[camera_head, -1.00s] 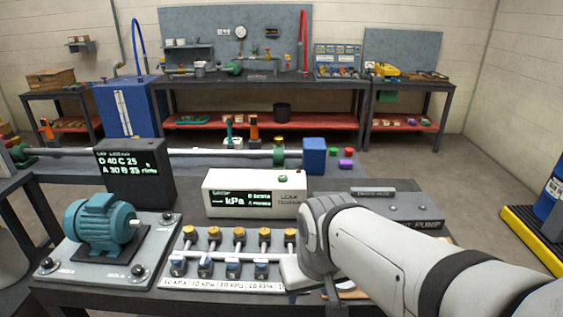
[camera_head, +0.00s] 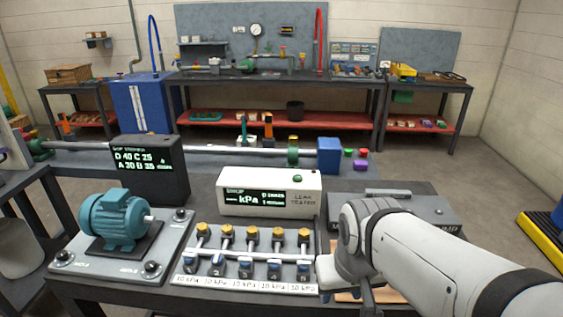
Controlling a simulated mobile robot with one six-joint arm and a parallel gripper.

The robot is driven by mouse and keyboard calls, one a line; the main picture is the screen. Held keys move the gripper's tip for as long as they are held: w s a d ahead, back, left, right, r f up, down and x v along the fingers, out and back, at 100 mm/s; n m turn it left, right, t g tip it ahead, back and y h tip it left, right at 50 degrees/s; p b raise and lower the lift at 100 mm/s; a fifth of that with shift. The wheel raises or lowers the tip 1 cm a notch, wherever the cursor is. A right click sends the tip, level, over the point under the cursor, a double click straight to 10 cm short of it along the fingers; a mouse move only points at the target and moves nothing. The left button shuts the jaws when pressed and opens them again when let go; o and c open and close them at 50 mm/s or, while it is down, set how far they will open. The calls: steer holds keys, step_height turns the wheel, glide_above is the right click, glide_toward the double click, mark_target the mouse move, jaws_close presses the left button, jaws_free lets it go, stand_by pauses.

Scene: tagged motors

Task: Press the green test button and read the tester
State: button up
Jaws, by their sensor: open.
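The white leak tester (camera_head: 240,203) stands on the front bench, lettered "LEAK TESTER" on its right face. Its dark screen (camera_head: 252,198) shows "kPa" in large letters; the smaller lines are too blurred to read surely. The green button (camera_head: 297,178) sits on top of the tester, toward its right end, with nothing over it. My gripper (camera_head: 345,289) is open, low at the front right of the tester and clear of the button. It points down, and my wrist hides most of it.
A teal motor (camera_head: 112,218) on a grey plate and a dark display box (camera_head: 150,168) stand left. A grey pump case (camera_head: 425,210) lies behind my arm. A blue block (camera_head: 329,155) stands behind.

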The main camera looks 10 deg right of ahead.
jaws_close()
stand_by(1.4)
